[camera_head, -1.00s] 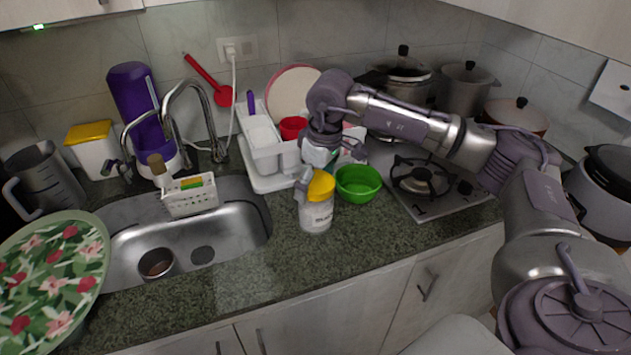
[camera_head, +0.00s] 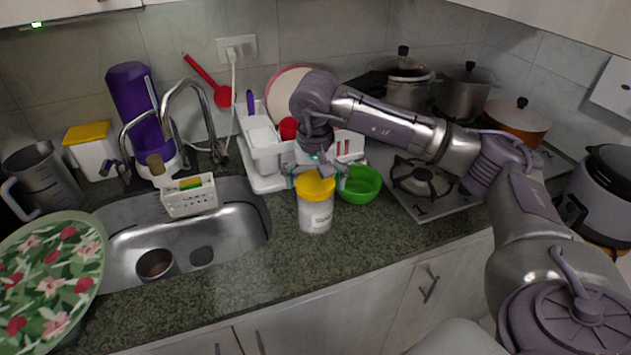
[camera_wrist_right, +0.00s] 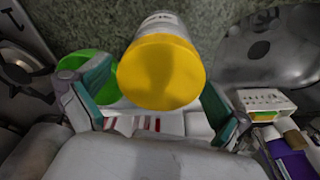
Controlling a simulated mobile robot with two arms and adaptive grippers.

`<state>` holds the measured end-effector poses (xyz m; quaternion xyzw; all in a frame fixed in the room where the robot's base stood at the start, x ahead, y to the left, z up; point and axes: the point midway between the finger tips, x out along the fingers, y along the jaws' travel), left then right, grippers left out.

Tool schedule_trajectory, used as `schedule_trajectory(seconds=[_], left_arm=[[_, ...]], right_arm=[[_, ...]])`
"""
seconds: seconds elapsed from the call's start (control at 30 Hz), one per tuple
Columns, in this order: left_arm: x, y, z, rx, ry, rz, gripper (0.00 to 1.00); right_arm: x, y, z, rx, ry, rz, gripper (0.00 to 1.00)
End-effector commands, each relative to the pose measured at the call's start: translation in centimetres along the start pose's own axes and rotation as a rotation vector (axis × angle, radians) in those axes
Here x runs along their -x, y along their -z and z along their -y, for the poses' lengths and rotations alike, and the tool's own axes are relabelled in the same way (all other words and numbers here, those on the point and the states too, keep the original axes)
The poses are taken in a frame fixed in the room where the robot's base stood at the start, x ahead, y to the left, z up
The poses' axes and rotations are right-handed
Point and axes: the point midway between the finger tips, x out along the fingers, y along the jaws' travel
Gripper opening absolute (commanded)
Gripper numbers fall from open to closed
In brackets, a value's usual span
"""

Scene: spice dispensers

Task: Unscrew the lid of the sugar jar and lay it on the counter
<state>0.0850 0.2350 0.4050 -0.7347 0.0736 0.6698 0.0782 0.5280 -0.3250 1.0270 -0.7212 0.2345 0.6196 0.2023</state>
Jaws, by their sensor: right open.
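The sugar jar (camera_head: 316,217) stands upright on the counter, right of the sink, with its yellow lid (camera_head: 316,183) on top. In the right wrist view the yellow lid (camera_wrist_right: 161,72) fills the upper middle, with a little of the jar's white label (camera_wrist_right: 163,20) above it. My right gripper (camera_head: 316,174) is just behind and above the lid, pointing down. Its two fingers (camera_wrist_right: 156,102) are spread open, one on each side of the lid, with gaps visible. Whether they reach down to the lid's height is hard to tell. My left gripper is not in view.
A green bowl (camera_head: 361,184) stands close to the jar's right. A white dish rack (camera_head: 268,178) is behind it, and the sink (camera_head: 228,236) is to the left. A gas stove (camera_head: 428,192) is at right. The counter front (camera_head: 262,293) has free room.

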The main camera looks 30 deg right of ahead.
Motion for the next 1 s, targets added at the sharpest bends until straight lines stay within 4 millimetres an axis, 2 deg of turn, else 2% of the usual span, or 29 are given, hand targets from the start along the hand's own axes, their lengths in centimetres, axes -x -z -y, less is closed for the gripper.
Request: schedule_trajectory(seconds=[0.2, 0.3, 0.53, 0.8, 1.0], left_arm=[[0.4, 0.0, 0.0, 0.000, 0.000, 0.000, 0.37], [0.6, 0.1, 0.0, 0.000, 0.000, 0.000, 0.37], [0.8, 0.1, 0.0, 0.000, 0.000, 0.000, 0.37], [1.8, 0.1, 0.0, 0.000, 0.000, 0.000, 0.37], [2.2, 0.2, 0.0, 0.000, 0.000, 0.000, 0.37]], right_arm=[[0.1, 0.0, 0.1, -0.365, -0.056, 0.000, 1.00], [0.1, 0.0, 0.1, -0.493, -0.076, 0.000, 1.00], [0.1, 0.0, 0.0, -0.651, -0.099, 0.000, 1.00], [0.2, 0.1, 0.0, -1.120, -0.172, 0.000, 1.00], [0.1, 0.1, 0.0, -1.341, -0.204, -0.001, 1.00]])
